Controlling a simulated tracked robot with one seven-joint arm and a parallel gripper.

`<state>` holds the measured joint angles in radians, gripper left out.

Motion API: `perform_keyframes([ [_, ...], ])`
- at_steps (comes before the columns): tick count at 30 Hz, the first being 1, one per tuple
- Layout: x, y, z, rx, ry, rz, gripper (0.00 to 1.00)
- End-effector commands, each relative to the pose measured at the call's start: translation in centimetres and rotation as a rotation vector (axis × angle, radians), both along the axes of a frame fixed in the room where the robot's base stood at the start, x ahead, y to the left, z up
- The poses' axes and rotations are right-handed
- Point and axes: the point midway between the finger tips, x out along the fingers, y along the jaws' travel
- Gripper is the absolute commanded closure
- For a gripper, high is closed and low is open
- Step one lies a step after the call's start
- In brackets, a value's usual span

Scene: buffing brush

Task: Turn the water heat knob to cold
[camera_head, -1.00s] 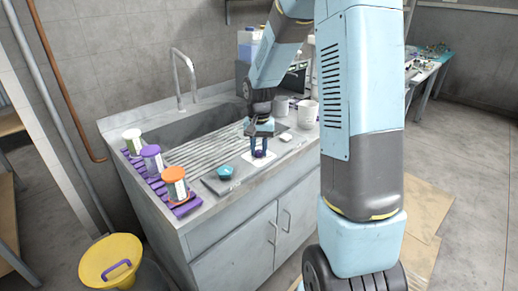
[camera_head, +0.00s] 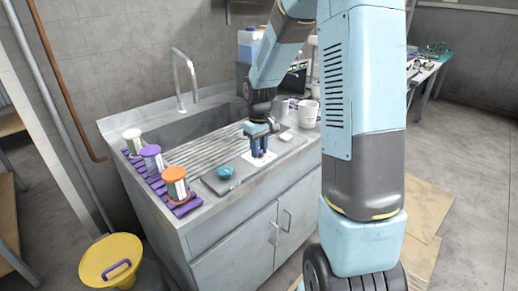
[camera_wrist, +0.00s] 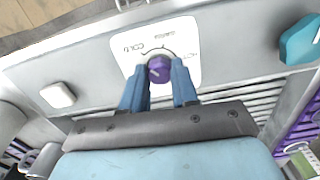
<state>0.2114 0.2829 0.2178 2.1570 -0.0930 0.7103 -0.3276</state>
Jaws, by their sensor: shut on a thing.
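The purple water heat knob (camera_wrist: 159,69) sits on a white dial plate (camera_wrist: 187,33) at the front of the sink counter. The plate reads COLD on the left and what looks like HOT on the right in the wrist view, with a small upside-down word between them. The knob bears a pale mark; I cannot tell exactly where it points. My gripper (camera_wrist: 160,88) has its two blue fingers closed on both sides of the knob. In the head view my gripper (camera_head: 260,150) is over the white plate (camera_head: 252,163), and its fingers mostly hide the knob.
A teal knob-like object (camera_head: 225,171) stands left of the plate, and a white block (camera_head: 286,136) lies right. Several lidded jars, one orange-topped (camera_head: 174,182), stand on a purple rack. White mugs (camera_head: 307,113) are behind.

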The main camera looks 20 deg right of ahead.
Motion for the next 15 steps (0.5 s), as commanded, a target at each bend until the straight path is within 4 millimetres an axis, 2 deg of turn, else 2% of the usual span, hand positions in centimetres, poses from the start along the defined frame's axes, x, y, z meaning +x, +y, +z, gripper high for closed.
perform_keyframes([
  [15, 0.03, -0.05, 0.04, 0.0, -0.001, 0.075, 1.0],
])
